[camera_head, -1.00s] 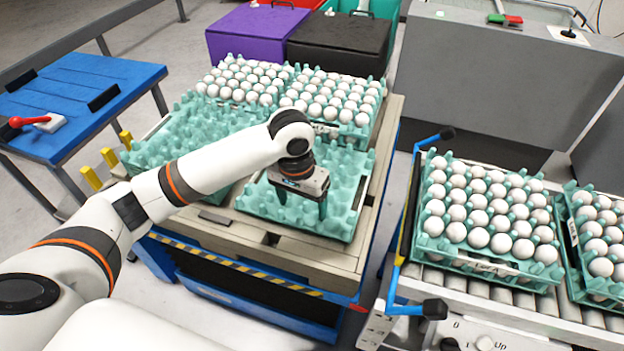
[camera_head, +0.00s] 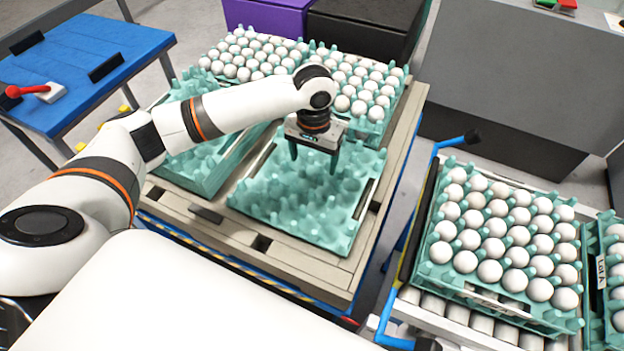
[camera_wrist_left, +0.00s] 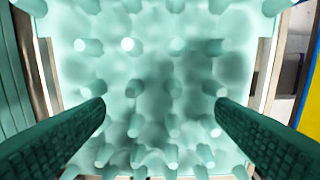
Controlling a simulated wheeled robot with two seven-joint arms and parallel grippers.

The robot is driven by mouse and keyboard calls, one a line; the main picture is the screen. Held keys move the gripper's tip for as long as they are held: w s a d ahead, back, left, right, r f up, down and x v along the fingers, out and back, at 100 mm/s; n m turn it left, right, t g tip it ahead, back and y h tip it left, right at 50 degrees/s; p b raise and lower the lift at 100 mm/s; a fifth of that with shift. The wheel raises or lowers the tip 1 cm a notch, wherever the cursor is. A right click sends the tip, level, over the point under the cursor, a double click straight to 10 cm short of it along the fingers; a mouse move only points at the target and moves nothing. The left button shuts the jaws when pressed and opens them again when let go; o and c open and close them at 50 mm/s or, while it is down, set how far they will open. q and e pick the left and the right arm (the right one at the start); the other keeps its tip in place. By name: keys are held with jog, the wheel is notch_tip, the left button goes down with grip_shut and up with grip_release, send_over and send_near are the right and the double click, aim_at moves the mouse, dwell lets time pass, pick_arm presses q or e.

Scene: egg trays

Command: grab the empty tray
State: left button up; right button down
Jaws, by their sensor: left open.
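An empty teal egg tray (camera_head: 290,215) lies at the front right of the pallet. It fills most of the left wrist view (camera_wrist_left: 150,70), with its pegs pointing up. My left gripper (camera_head: 313,165) is open above the back part of this tray. Its two dark fingers point down, and nothing is between them. In the left wrist view the fingers (camera_wrist_left: 160,112) are wide apart over the tray, inside its side edges; whether they touch it I cannot tell. Another empty tray (camera_head: 190,178) lies to the left, partly hidden by my left arm. My right gripper is not in view.
Two trays full of white eggs, the left (camera_head: 215,52) and the right (camera_head: 385,122), stand at the back of the pallet (camera_head: 215,232). More full trays (camera_head: 455,280) sit on the roller conveyor at right. A blue table (camera_head: 95,55) stands at left.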

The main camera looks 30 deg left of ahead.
aim_at(312, 181)
pick_arm(q)
jog(key=shift+w+f, duration=0.1)
jog(key=shift+f, duration=0.6)
jog(key=f, duration=0.5)
jog(key=shift+a+f, duration=0.1)
jog(key=shift+a, duration=0.3)
jog(key=shift+w, duration=0.1)
jog(key=shift+c, duration=0.2)
jog(key=c, duration=1)
